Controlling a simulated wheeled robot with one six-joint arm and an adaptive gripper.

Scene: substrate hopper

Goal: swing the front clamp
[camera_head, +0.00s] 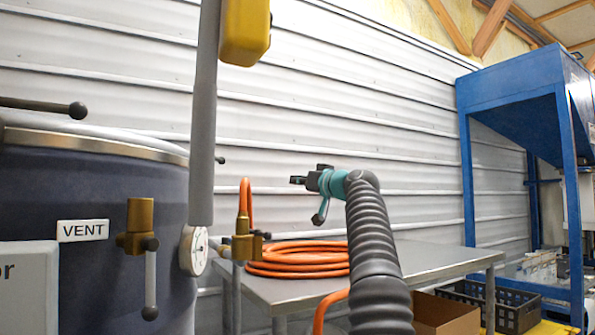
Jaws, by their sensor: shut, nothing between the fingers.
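A dark blue round vessel (95,190) with a metal rim stands at the left. A dark lever with a black ball knob (77,110) reaches over its lid from the left edge; it looks like a clamp handle, and its root is cut off by the frame. A second small dark knob (220,160) shows past the rim, partly behind a grey pole. I cannot tell for sure which is the front clamp. My gripper (299,180) is small in view, shut and empty, pointing left. It is in the air right of the vessel, apart from both knobs.
A grey pole (205,120) with a yellow box (245,30) hangs between the vessel and my gripper. A brass valve (140,225), a gauge (194,250) and a VENT label (83,231) are on the vessel. An orange hose (300,262) lies coiled on a metal table (430,262).

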